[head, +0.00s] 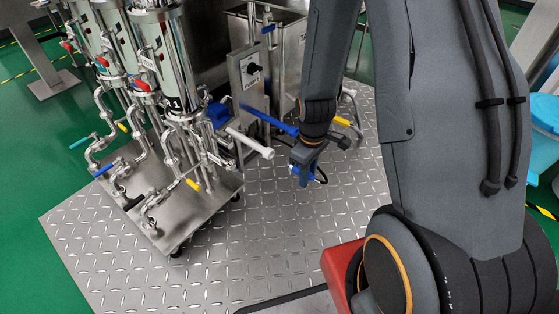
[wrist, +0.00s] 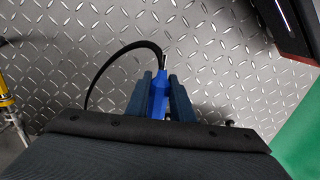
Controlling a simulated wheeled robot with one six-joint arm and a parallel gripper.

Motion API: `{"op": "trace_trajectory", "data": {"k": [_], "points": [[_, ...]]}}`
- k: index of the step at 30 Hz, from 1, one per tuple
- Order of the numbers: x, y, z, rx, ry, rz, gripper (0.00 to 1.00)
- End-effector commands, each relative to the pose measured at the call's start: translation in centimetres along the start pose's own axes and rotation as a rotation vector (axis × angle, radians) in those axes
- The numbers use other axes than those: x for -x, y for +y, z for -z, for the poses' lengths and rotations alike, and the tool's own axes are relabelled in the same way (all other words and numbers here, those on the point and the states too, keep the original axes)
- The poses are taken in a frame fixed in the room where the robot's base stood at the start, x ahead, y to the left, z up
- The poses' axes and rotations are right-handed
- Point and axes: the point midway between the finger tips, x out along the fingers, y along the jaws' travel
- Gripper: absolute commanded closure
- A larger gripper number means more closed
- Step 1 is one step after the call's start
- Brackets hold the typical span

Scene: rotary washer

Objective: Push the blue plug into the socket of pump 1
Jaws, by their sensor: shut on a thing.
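My gripper (head: 302,174) hangs over the metal tread-plate floor, right of the wheeled pipe skid. In the wrist view its two dark fingers (wrist: 159,82) are shut on the sides of the blue plug (wrist: 158,96). A metal tip and a black cable (wrist: 112,62) show at the plug's far end, the cable curving left. In the head view the plug blends with the fingers, and the cable loops at their right. A blue box-shaped part (head: 218,114) sits beside the skid's right column. I cannot tell which part is pump 1, and no socket opening is discernible.
The skid (head: 200,212) carries several upright metal columns and pipes with coloured handles. A panel with a black knob (head: 253,70), a blue bar (head: 268,122) and a white-ended bar (head: 249,142) stand left of my gripper. The tread plate (head: 270,245) is clear in front.

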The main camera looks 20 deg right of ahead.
Motion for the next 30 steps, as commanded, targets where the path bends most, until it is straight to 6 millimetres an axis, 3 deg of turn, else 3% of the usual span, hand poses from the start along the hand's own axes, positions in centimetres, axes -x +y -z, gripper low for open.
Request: {"op": "trace_trajectory", "data": {"k": [21,30], "points": [[0.1,3.8,-0.1,-0.002,0.000,0.000,1.00],[0.0,4.3,-0.1,0.000,0.000,0.000,1.00]]}}
